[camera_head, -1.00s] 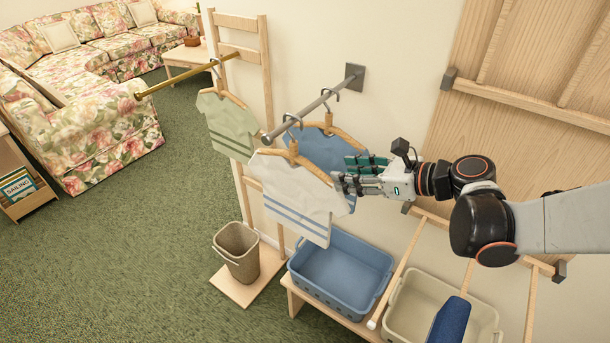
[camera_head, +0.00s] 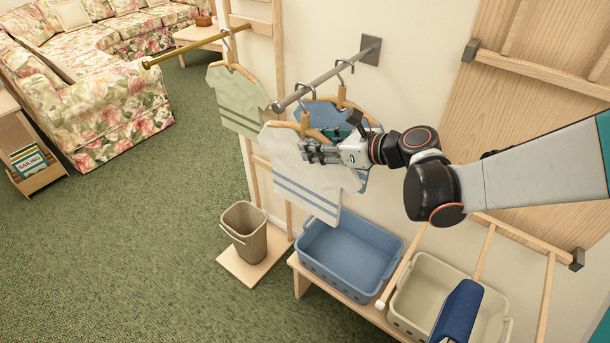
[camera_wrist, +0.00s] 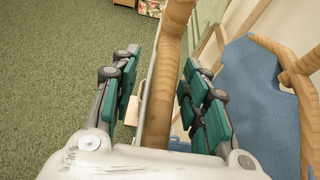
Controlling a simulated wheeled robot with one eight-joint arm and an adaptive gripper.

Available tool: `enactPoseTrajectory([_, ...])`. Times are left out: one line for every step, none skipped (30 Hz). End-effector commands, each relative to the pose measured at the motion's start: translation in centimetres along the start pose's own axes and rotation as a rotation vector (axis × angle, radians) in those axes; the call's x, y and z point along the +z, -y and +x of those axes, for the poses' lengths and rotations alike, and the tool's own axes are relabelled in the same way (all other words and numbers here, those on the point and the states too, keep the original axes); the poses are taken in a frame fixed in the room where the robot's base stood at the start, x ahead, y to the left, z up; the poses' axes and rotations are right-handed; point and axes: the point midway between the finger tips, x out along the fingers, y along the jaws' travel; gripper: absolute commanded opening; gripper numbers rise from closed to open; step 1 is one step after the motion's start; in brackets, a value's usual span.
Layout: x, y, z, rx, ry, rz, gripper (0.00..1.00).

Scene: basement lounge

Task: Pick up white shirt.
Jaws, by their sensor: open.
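The white shirt (camera_head: 297,178) with blue stripes near its hem hangs on a wooden hanger (camera_head: 300,130) from the grey wall rod (camera_head: 325,78). My gripper (camera_head: 308,150) is open at the shirt's upper right part, just below the hanger's right arm, and covers part of the shirt. In the wrist view, the wooden hanger (camera_wrist: 166,75) runs between the two open fingers of my gripper (camera_wrist: 164,95). The white shirt is seen nearly edge-on or hidden there, and I cannot tell whether the fingers touch it.
A blue shirt (camera_head: 330,115) hangs close behind on the same rod; it also shows in the wrist view (camera_wrist: 250,85). A green shirt (camera_head: 238,100) hangs on a brass rod at the left. A blue basket (camera_head: 345,258) and a beige basket (camera_head: 425,318) stand below.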

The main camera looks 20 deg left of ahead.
Motion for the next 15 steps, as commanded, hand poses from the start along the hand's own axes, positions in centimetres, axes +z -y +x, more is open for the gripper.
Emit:
enactPoseTrajectory([-0.22, -0.01, 0.87, 0.002, 0.0, 0.0, 0.42])
enactPoseTrajectory([-0.19, -0.02, 1.2, 0.001, 0.0, 0.0, 0.42])
enactPoseTrajectory([-0.14, 0.0, 1.52, 0.001, 0.001, 0.0, 0.42])
enactPoseTrajectory([-0.11, 0.02, 1.66, 0.0, 0.001, 0.001, 0.42])
enactPoseTrajectory([-0.08, 0.04, 1.73, 0.0, 0.001, 0.001, 0.42])
enactPoseTrajectory([-0.05, 0.05, 1.75, -0.001, 0.001, 0.001, 0.42])
enactPoseTrajectory([-0.02, 0.06, 1.72, -0.001, 0.001, 0.001, 0.42])
enactPoseTrajectory([-0.01, 0.06, 1.69, -0.001, 0.001, 0.001, 0.42])
enactPoseTrajectory([0.0, 0.06, 1.68, -0.001, 0.001, 0.001, 0.42])
enactPoseTrajectory([0.0, 0.06, 1.68, -0.001, 0.0, 0.001, 0.42])
enactPoseTrajectory([0.0, 0.06, 1.67, -0.001, 0.0, 0.001, 0.37])
enactPoseTrajectory([0.0, 0.06, 1.67, -0.001, 0.0, 0.001, 0.28])
enactPoseTrajectory([0.0, 0.06, 1.67, -0.001, 0.0, 0.001, 0.21])
enactPoseTrajectory([0.0, 0.06, 1.66, -0.001, 0.0, 0.001, 0.14])
enactPoseTrajectory([0.0, 0.06, 1.66, -0.001, 0.0, 0.001, 0.05])
